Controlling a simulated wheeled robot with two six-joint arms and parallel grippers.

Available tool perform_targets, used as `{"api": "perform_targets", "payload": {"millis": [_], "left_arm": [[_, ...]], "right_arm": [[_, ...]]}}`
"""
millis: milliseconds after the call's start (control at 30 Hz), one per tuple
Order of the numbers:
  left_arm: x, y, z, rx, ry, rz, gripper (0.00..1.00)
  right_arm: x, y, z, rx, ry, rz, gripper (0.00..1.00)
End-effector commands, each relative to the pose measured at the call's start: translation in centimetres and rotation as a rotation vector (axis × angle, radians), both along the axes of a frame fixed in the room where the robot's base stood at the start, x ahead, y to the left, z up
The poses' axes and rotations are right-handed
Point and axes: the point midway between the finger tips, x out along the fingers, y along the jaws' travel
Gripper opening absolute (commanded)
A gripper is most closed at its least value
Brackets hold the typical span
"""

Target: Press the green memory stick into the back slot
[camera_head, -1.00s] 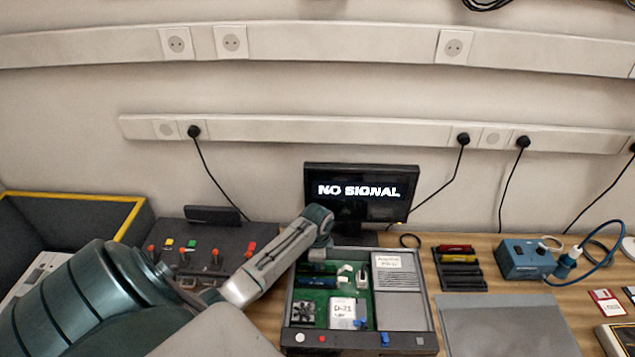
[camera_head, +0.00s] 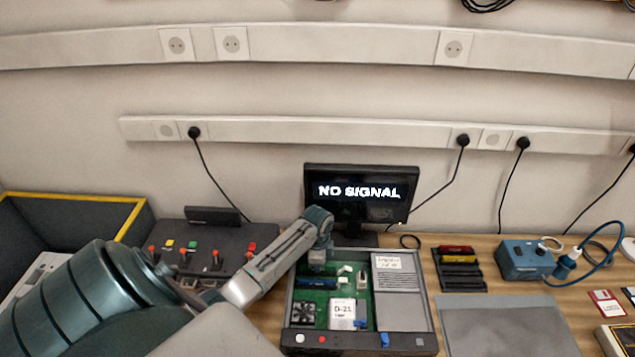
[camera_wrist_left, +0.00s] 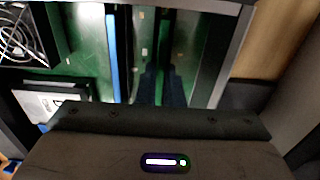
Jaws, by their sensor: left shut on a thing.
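The open case (camera_head: 405,310) stands on the bench with a green circuit board inside. My left gripper (camera_head: 319,268) points down over the back left part of the board. In the left wrist view its dark fingers (camera_wrist_left: 160,88) are shut on the thin, dark green memory stick (camera_wrist_left: 164,45). The stick stands along the back slot, which is mostly hidden by the stick and fingers; I cannot tell how deep it sits. A blue memory stick (camera_head: 317,283) is beside it, nearer the front, and also shows in the left wrist view (camera_wrist_left: 112,55). My right gripper is out of view.
A fan (camera_head: 303,313) and a white labelled block (camera_head: 343,312) sit in the case's front part. The monitor (camera_head: 361,192) behind reads "NO SIGNAL". A dark rack (camera_head: 460,272) with red and yellow sticks and a grey mat (camera_head: 505,325) lie to the right.

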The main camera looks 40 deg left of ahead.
Motion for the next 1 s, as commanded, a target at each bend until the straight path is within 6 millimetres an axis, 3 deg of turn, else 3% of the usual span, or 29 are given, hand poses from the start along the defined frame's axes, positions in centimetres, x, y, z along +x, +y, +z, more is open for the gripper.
{"api": "perform_targets", "payload": {"millis": [667, 700, 800, 1000], "left_arm": [[-0.05, -0.04, -0.74, -0.001, 0.002, 0.000, 0.00], [-0.06, -0.05, -0.75, -0.001, 0.002, 0.000, 0.13], [-0.09, -0.06, -0.77, -0.002, 0.002, 0.000, 0.33], [-0.06, -0.05, -0.71, -0.001, 0.002, 0.000, 0.33]], "right_arm": [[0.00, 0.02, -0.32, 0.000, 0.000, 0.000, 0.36], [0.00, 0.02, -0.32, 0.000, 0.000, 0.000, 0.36], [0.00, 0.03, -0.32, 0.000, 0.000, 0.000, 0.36], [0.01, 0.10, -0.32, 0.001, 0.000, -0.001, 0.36]]}}
